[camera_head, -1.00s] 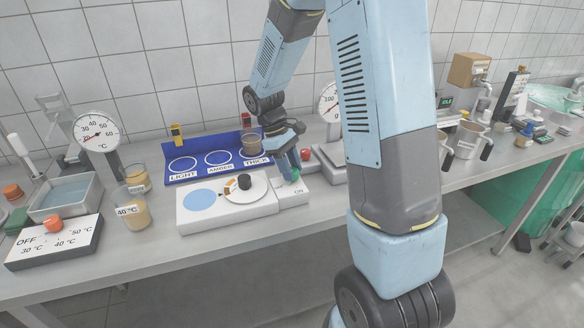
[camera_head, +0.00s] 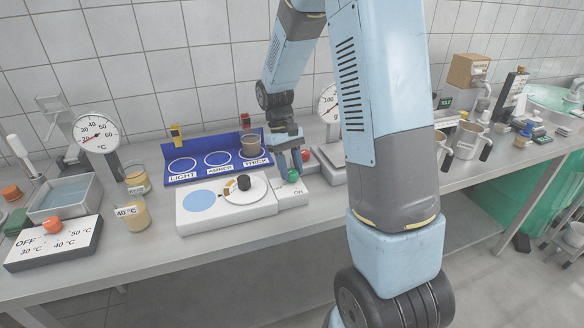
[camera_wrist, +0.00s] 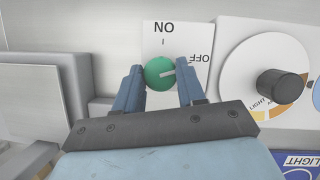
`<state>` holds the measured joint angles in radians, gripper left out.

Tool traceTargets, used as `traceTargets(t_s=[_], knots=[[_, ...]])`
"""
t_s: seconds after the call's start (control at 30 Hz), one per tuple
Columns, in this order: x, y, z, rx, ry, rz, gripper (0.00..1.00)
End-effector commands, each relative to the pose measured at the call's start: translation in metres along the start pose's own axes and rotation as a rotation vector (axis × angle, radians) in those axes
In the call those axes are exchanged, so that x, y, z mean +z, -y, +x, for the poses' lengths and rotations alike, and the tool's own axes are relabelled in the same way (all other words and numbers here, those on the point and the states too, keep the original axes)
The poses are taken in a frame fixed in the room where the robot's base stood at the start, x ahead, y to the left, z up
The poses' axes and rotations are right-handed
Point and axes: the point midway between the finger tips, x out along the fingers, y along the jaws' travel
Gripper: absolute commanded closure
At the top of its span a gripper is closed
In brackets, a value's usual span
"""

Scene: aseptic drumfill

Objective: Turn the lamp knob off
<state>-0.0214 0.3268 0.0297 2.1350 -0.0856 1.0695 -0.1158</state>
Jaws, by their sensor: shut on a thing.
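The green lamp knob (camera_wrist: 157,74) is round with a white pointer mark and sits on a white plate (camera_wrist: 182,42) labelled ON and OFF. In the head view the knob (camera_head: 293,176) shows green below my gripper (camera_head: 292,167), which comes down from above. The OFF label is hidden there.
A white unit with a black knob (camera_head: 244,182) and a light blue disc (camera_head: 199,200) stands just left. A blue rack (camera_head: 200,153) with a brown cup (camera_head: 250,146) is behind. A red knob (camera_head: 305,155) and a scale (camera_head: 331,103) stand close on the right.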

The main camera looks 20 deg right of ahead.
Motion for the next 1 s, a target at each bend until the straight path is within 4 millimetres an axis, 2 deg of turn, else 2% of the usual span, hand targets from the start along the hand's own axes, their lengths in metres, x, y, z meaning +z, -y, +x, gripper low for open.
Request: traceTargets(t_s=[0.27,0.3,0.53,0.83,1.0], knots=[[-0.002,0.000,-0.002,0.001,-0.008,-0.001,0.91],[-0.002,0.000,-0.002,0.001,-0.008,-0.001,0.58],[-0.001,0.000,-0.001,0.001,-0.004,-0.001,0.36],[-0.001,0.000,-0.003,0.001,-0.002,-0.001,0.35],[-0.001,0.000,-0.019,0.001,-0.004,-0.001,0.35]])
